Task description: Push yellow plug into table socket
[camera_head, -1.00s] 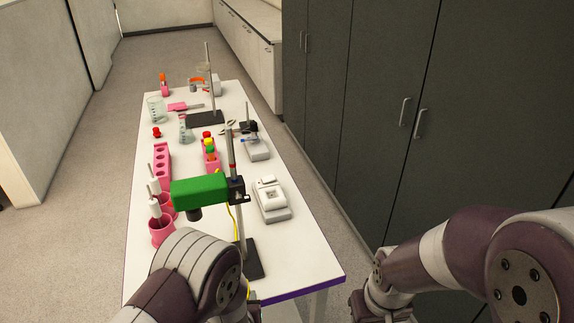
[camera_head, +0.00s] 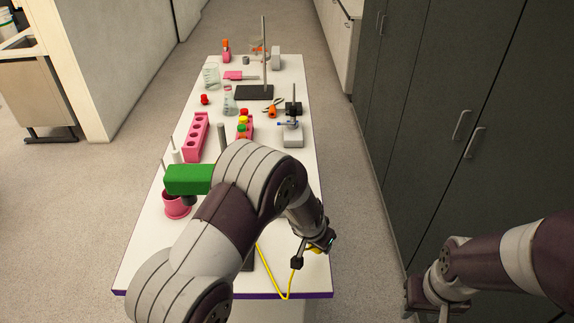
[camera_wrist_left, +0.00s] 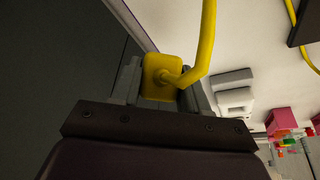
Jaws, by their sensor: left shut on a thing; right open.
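My left gripper (camera_head: 316,246) is over the right front edge of the table, shut on the yellow plug (camera_wrist_left: 157,76). In the left wrist view the plug sits between the two grey fingers, with its yellow cable (camera_wrist_left: 207,35) rising from it and bending away. In the head view the plug is mostly hidden by the gripper, and the cable (camera_head: 268,264) loops down past the table's front edge. My right gripper (camera_head: 428,302) is open and empty, low at the right, off the table. I cannot make out the table socket in either view.
The white table (camera_head: 150,245) with a purple edge holds a green device (camera_head: 188,180) partly behind my left arm. Dark cabinets (camera_head: 440,90) line the right; floor lies between.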

